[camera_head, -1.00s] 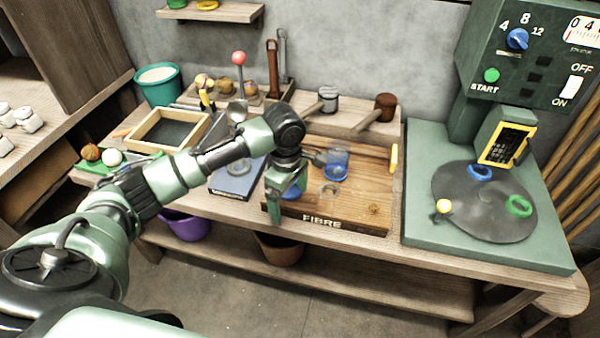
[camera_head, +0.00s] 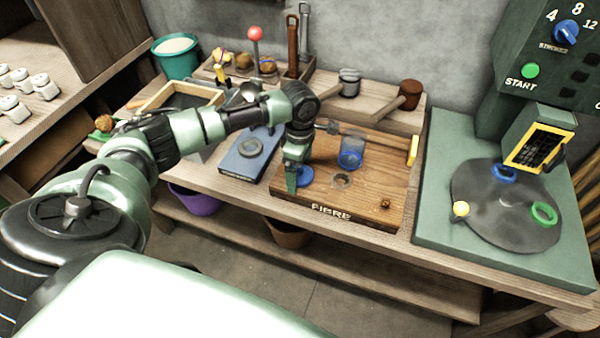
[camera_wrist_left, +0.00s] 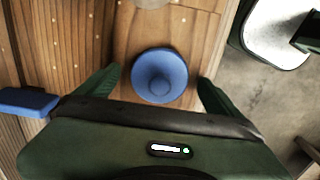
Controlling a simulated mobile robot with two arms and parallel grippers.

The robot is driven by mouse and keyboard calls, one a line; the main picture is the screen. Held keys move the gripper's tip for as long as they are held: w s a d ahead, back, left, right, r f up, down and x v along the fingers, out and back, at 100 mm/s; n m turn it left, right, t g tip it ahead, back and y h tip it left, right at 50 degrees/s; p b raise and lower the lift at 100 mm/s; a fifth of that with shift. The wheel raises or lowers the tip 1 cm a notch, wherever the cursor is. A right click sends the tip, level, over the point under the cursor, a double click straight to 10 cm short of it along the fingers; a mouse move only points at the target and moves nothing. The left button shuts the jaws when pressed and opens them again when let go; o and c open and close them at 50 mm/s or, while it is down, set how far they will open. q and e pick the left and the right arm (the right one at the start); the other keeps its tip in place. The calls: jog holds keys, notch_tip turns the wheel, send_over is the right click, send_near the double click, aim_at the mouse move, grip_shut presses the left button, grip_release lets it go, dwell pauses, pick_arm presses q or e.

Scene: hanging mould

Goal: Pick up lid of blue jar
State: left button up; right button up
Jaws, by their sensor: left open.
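The blue lid (camera_head: 305,174) lies flat on the wooden board marked FIBRE (camera_head: 350,217). In the left wrist view the round lid (camera_wrist_left: 160,76) shows a raised knob at its centre. My left gripper (camera_head: 298,184) is open over the lid, pointing down. In the left wrist view its two fingers (camera_wrist_left: 160,85) stand on either side of the lid, apart from it. The blue jar (camera_head: 351,153) stands open on the board, behind and to the right of the lid. My right gripper is not in view.
A blue book-like block (camera_head: 246,153) with a grey ring on it lies left of the board. A small ring (camera_head: 342,180) and a brown piece (camera_head: 385,203) lie on the board. A green machine with a round plate (camera_head: 500,225) stands to the right.

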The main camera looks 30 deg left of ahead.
pick_arm(q)
jog(key=c, duration=1.4)
jog(key=shift+r, duration=0.1)
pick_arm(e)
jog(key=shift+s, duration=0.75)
